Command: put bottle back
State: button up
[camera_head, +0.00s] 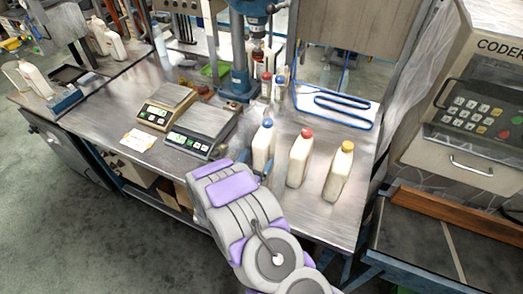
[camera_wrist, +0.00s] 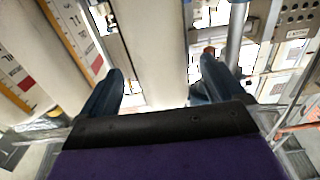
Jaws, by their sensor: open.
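A white bottle with a blue cap (camera_head: 263,143) stands upright on the metal workbench (camera_head: 330,213). Beside it on the right stand a red-capped white bottle (camera_head: 299,160) and a yellow-capped one (camera_head: 338,174). My gripper (camera_wrist: 158,84) is open at the blue-capped bottle, low on its near side. In the wrist view a pale bottle body (camera_wrist: 155,45) shows between the two dark blue fingers, with gaps visible beside it. In the head view my purple and grey arm hides most of the gripper.
Two scales (camera_head: 203,128) sit left of the bottles. A blue drill-press column (camera_head: 240,60) and more bottles stand behind. A control panel (camera_head: 475,110) is on the far right.

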jog(key=v, duration=0.5)
jog(key=shift+s+p, duration=0.3)
jog(key=shift+s, duration=0.1)
jog(key=w+a+r+g+y, duration=0.3)
jog(key=a+r+g+y, duration=0.1)
jog(key=r+g+y, duration=0.15)
jog(key=s+d+r+n+g+y, duration=0.25)
jog(key=s+r+g+y, duration=0.25)
jog(key=s+r, duration=0.3)
jog(key=s+d+r+g+h, duration=0.1)
jog(key=s+d+r+g, duration=0.1)
jog(key=s+d, duration=0.6)
jog(key=s+d+r+n+g+h, duration=0.1)
jog(key=s+d+r+g+h, duration=0.1)
jog(key=s+d, duration=0.6)
jog(key=s+d+r+g+h, duration=0.1)
jog(key=s+d+r+g, duration=0.3)
jog(key=s, duration=1.3)
jog(key=d+r, duration=0.2)
jog(key=d, duration=0.2)
jog(key=shift+d, duration=0.3)
jog(key=shift+g+h, duration=0.25)
